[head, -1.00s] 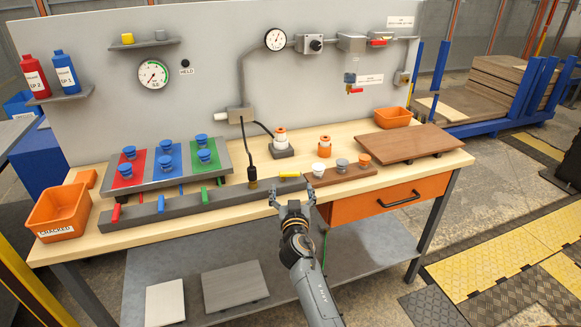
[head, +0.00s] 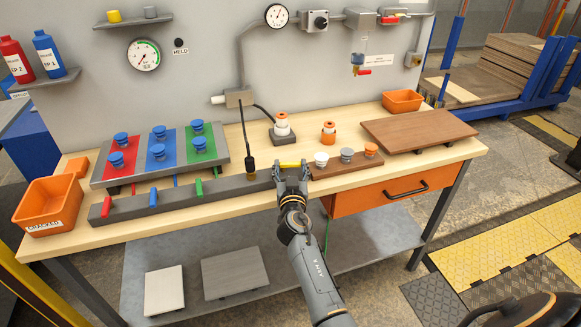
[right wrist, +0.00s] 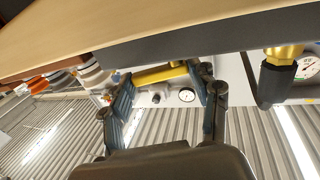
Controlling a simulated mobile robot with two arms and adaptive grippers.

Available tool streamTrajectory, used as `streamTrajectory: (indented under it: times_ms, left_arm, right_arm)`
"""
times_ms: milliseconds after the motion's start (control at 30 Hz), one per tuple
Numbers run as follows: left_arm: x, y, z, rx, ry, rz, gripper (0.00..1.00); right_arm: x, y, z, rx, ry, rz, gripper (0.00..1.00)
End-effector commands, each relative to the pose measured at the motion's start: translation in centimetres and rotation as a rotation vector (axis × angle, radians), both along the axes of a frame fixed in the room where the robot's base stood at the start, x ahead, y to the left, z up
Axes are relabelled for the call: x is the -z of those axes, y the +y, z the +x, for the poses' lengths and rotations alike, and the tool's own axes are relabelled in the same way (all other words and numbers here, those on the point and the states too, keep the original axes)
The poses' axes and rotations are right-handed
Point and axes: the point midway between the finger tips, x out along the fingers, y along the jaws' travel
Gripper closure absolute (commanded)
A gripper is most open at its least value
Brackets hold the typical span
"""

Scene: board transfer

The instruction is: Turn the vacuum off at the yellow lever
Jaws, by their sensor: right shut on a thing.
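The yellow lever (head: 291,164) sits at the right end of the long grey manifold bar (head: 215,188) on the bench front. It lies roughly crosswise, along the bench edge. My right gripper (head: 291,169) is at the lever, with a finger at each side, shut on it. In the right wrist view the lever (right wrist: 160,74) spans the gap between the fingers of the right gripper (right wrist: 163,88). Red (head: 106,206), blue (head: 153,197) and green (head: 199,187) levers stand upright along the same bar. My left gripper is out of view.
A black hose fitting (head: 250,166) stands just left of the lever. A wooden strip with three small suction cups (head: 347,156) is close on the right. A brown board (head: 420,130) lies farther right. The gauge (head: 144,54) hangs on the panel.

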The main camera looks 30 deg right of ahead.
Motion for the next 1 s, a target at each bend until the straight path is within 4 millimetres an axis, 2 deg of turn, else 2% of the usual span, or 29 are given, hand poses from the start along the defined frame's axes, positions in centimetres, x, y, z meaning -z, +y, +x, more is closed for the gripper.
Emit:
streamTrajectory:
  times_ms: [33,100,367,700,1000]
  left_arm:
    - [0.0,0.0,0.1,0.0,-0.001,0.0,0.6]
    - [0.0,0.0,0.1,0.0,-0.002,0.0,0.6]
    - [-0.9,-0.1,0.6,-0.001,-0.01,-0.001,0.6]
    - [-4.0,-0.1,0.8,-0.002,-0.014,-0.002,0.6]
    - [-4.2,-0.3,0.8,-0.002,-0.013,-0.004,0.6]
  right_arm:
    - [0.0,0.0,0.0,-0.001,0.0,0.0,0.61]
    - [0.0,0.0,0.0,-0.001,0.0,0.001,0.71]
    - [-0.1,-0.3,0.1,-0.051,0.004,0.001,0.7]
    - [-0.3,-0.6,0.4,-0.256,0.003,-0.002,0.7]
    - [0.0,-0.6,0.5,-0.293,-0.001,0.001,0.7]
